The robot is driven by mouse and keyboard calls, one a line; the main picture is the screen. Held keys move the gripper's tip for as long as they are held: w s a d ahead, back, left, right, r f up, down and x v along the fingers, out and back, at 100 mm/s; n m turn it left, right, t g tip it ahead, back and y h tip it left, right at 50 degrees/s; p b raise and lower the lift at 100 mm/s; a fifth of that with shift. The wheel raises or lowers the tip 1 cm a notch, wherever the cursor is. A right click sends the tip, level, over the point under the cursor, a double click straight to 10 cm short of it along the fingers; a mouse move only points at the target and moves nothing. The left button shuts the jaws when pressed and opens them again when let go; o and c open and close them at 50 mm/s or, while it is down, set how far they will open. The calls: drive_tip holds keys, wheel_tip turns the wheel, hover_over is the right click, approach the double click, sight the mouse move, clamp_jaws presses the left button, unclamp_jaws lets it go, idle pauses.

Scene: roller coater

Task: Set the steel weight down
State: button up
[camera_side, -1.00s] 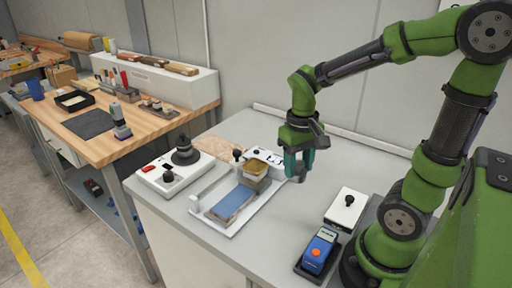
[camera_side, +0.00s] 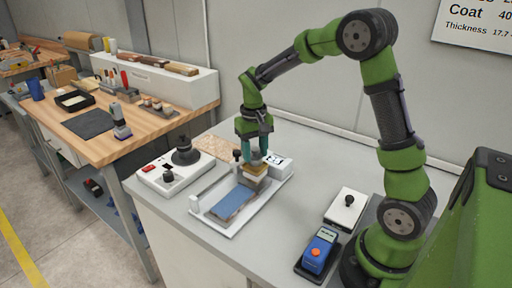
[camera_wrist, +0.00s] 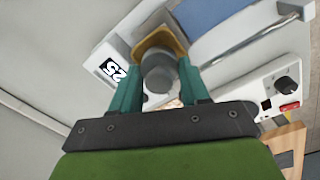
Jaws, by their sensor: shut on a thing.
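The steel weight is a short grey cylinder, seen between the teal fingers in the camera_wrist view (camera_wrist: 158,72). My gripper (camera_side: 256,153) is shut on it, pointing down over the coater. Directly below is an ochre-topped block (camera_side: 256,168), which also shows behind the weight in the camera_wrist view (camera_wrist: 160,38). In the camera_side view the fingers largely hide the weight, and I cannot tell whether its underside touches the block. The block stands at the far end of a blue strip (camera_side: 232,203) on the white coater base (camera_side: 225,228).
A white box with a number display (camera_side: 280,163) stands just right of the block. A white control unit with a dark knob (camera_side: 170,172) is left of the coater. A blue handheld meter (camera_side: 318,250) and a white knobbed block (camera_side: 346,209) sit front right. Bench between is clear.

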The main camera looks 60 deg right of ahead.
drive_tip(key=shift+f, duration=0.55)
drive_tip(key=o, duration=1.3)
drive_tip(key=shift+f, duration=0.15)
